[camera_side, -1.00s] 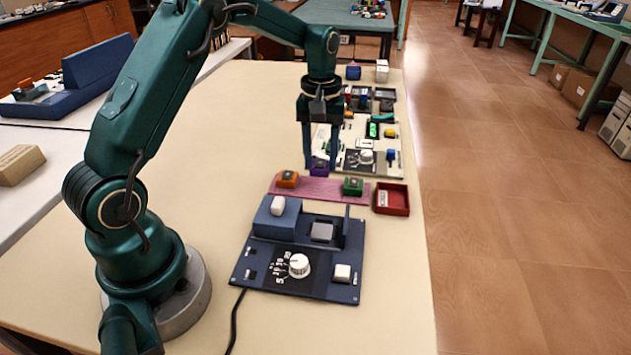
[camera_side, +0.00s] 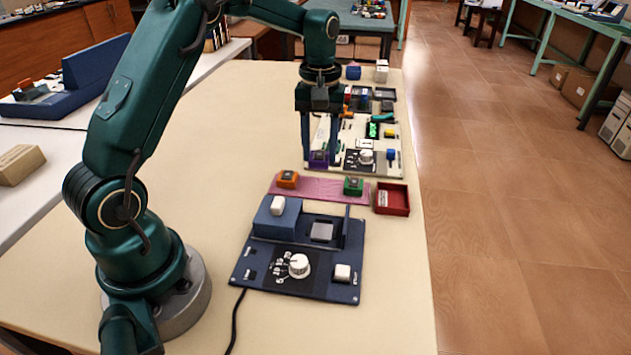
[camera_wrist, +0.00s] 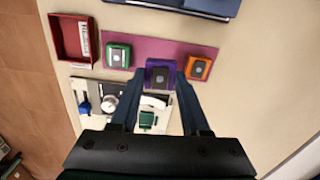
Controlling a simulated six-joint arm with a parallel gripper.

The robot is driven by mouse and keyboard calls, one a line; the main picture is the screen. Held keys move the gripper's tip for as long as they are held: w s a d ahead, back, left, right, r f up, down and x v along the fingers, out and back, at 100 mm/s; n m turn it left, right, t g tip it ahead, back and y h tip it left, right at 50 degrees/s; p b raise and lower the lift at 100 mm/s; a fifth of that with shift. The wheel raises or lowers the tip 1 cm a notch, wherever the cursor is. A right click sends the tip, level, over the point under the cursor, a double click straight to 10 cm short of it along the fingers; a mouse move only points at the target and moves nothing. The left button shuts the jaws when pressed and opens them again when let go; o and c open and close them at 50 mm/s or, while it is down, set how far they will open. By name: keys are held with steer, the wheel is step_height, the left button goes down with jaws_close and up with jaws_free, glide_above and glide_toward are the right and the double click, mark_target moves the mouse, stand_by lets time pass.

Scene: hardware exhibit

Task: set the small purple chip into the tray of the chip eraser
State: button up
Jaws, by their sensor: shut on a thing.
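The small purple chip (camera_side: 319,157) is between the fingertips of my gripper (camera_side: 319,160), which is shut on it. In the wrist view the chip (camera_wrist: 160,73) shows a grey top between the two fingers of my gripper (camera_wrist: 160,82). It is held above the table, near the far edge of the pink mat. The chip eraser (camera_side: 300,262) is a dark blue box with a white dial. Its grey tray (camera_side: 322,232) is in the open well beside the raised blue block, and I see nothing on it. Only the edge of the eraser (camera_wrist: 210,8) shows in the wrist view.
An orange chip (camera_side: 288,179) and a green chip (camera_side: 353,186) sit on the pink mat (camera_side: 325,190). A red open box (camera_side: 392,199) stands to its right. A white board with parts (camera_side: 393,140) lies behind. A thin upright wall stands at the eraser's well.

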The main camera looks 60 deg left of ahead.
steer(key=s+d+r, duration=0.1)
steer(key=s+d, duration=0.6)
steer(key=d, duration=0.3)
steer(key=shift+m, duration=0.3)
steer(key=shift+w+f, duration=0.15)
steer(key=shift+f, duration=1.2)
steer(key=shift+w+f, duration=0.1)
steer(key=shift+f, duration=1.25)
steer(key=shift+f, duration=0.65)
steer(key=o, duration=1.3)
steer(key=shift+o, duration=0.2)
steer(key=shift+w+r, duration=0.15)
steer(key=shift+r, duration=0.7)
steer(key=shift+w+r, duration=0.1)
steer(key=shift+r, duration=0.7)
steer(key=shift+o, duration=0.2)
steer(key=shift+s+r, duration=0.15)
steer(key=shift+r, duration=0.9)
steer(key=shift+s+r, duration=0.1)
steer(key=shift+r, duration=0.95)
